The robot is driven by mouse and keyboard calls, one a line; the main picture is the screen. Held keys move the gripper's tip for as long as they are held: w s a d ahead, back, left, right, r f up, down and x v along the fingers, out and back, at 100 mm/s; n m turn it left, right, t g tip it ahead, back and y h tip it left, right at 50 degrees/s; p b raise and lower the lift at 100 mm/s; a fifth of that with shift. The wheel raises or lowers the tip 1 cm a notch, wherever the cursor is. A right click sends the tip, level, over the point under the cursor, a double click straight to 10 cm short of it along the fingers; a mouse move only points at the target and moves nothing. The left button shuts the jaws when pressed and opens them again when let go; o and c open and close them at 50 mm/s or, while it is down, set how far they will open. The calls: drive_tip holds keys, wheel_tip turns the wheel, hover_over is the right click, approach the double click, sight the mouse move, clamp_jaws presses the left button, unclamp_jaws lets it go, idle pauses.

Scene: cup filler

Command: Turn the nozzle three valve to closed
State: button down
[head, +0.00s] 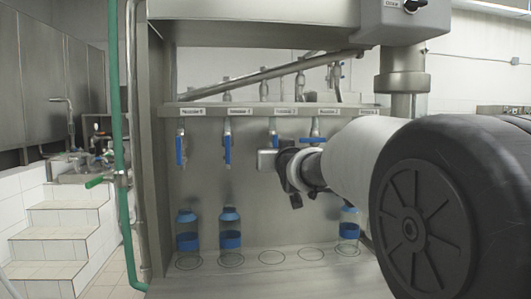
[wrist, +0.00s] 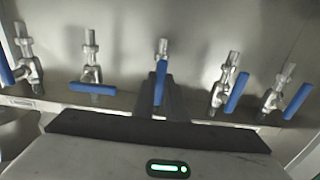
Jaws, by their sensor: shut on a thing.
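The nozzle three valve is in the middle of the row in the wrist view, with its blue handle (wrist: 160,78) between my dark fingers. The handle points along its pipe rather than across it. My gripper (wrist: 157,92) is shut on this handle.
The adjacent valve has its blue handle (head: 313,140) level; it also shows level in the wrist view (wrist: 93,88). Two valves to the left have hanging handles (head: 181,150) (head: 228,150). Bottles (head: 187,241) (head: 230,239) (head: 349,230) stand on the shelf below. A green pipe (head: 117,150) runs at the left.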

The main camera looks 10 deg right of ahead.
drive_tip(key=shift+m, duration=0.3)
drive_tip(key=shift+a+r+m+b, duration=0.45)
drive_tip(key=shift+m+b, duration=0.25)
drive_tip(key=shift+m, duration=2.2)
drive_tip(key=shift+a+r+m+b, duration=0.45)
drive_tip(key=shift+m+b, duration=0.25)
drive_tip(key=shift+m, duration=2.2)
drive_tip(key=shift+a+r+m+b, duration=0.45)
drive_tip(key=shift+m+b, duration=0.25)
drive_tip(key=shift+m, duration=2.2)
drive_tip(key=c, duration=1.8)
unclamp_jaws()
